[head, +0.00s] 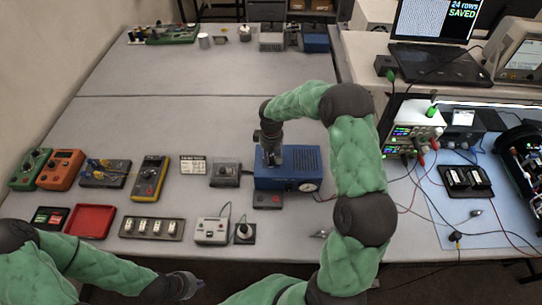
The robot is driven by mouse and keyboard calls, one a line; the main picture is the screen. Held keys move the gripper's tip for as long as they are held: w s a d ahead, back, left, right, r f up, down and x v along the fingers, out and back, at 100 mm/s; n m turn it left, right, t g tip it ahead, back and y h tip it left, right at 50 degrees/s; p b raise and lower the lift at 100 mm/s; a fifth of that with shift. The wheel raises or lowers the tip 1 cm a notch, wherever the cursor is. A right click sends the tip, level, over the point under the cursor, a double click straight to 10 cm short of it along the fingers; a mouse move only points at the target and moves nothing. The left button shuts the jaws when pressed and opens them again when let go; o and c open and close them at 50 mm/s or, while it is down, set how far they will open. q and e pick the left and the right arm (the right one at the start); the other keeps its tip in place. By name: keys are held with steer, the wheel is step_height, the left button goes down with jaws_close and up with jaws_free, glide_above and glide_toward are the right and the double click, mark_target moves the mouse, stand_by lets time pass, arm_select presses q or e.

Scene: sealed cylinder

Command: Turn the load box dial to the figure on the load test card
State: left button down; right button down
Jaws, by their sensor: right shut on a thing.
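The blue load box (307,163) stands on the bench near the middle, with a small round gauge on its front face. The load test card (193,160) appears to be the small white printed card to its left; its figure is too small to read. My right gripper (272,160) comes down from above onto the left part of the box top. It is shut on the dial, which its fingers hide, so the setting cannot be read. My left gripper (190,287) is low in the picture, in front of the bench edge and away from the box. Its fingers are too unclear to judge.
A dark box (225,172) stands close left of the load box, and a small dark unit (267,201) lies before it. Meters, a red tray (90,221) and a switch strip (152,228) fill the left. The bench middle behind is clear.

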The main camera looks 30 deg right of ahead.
mark_target(272, 158)
steer(key=shift+s+a+f+n, duration=0.1)
steer(key=shift+s+f+n, duration=0.3)
steer(key=shift+n, duration=0.1)
steer(key=c, duration=0.9)
jaws_free()
steer(key=shift+r, duration=0.1)
steer(key=shift+c, duration=0.2)
steer(key=shift+r, duration=0.15)
steer(key=shift+w+r, duration=0.1)
steer(key=shift+w, duration=0.05)
steer(key=shift+r, duration=0.25)
step_height(272, 158, up, 11)
steer(key=shift+r, duration=0.15)
